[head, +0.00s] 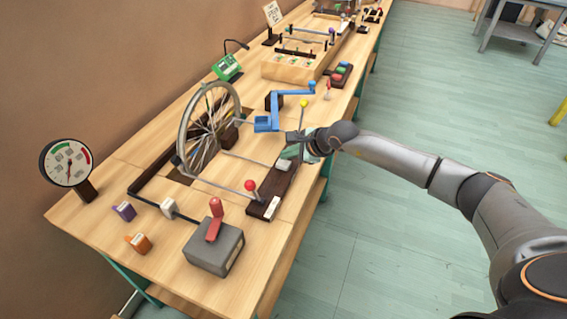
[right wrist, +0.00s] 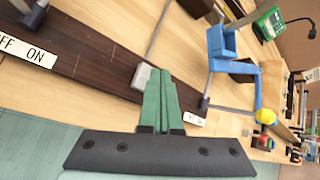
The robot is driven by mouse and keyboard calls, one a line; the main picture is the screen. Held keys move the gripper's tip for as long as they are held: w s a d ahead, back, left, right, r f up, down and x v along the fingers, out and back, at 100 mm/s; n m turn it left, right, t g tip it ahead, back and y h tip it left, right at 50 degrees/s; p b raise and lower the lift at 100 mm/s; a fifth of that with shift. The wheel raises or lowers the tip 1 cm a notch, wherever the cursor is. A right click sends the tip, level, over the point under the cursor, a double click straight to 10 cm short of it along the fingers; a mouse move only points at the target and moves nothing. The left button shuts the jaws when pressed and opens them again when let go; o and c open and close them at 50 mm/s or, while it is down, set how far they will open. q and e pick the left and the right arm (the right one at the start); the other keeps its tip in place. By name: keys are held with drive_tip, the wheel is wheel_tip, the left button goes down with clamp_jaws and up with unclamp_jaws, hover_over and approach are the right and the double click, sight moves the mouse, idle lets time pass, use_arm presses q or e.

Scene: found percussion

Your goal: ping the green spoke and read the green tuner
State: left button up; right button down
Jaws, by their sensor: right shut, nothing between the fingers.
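The spoked wheel (head: 207,128) stands upright on the bench; I cannot make out a green spoke on it. A green box with a pale face (head: 228,67), which looks like the green tuner, stands behind the wheel with a thin dark arm beside it. It also shows in the right wrist view (right wrist: 271,22); its reading is too small to tell. My right gripper (head: 291,153) is shut and empty over the dark wooden board (head: 279,188). Its green fingertips (right wrist: 158,76) are right beside a small light grey block (right wrist: 140,76); I cannot tell if they touch. My left gripper is out of view.
A blue crank (head: 268,122) and a yellow-knobbed lever (head: 304,103) stand just beyond my right gripper. A red-knobbed lever (head: 250,186) stands nearer. A grey box with a red handle (head: 214,248) and a round gauge (head: 68,163) are at the near end.

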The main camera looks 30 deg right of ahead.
sight(288, 164)
drive_tip(key=shift+f, duration=0.25)
drive_tip(key=shift+f+b, duration=0.6)
drive_tip(key=shift+b, duration=0.05)
idle(0.5)
drive_tip(key=shift+r, duration=0.1)
idle(0.3)
drive_tip(key=shift+r+p, duration=0.65)
drive_tip(key=shift+r, duration=0.25)
drive_tip(key=shift+r+p, duration=1.75)
drive_tip(key=shift+r, duration=0.8)
idle(0.6)
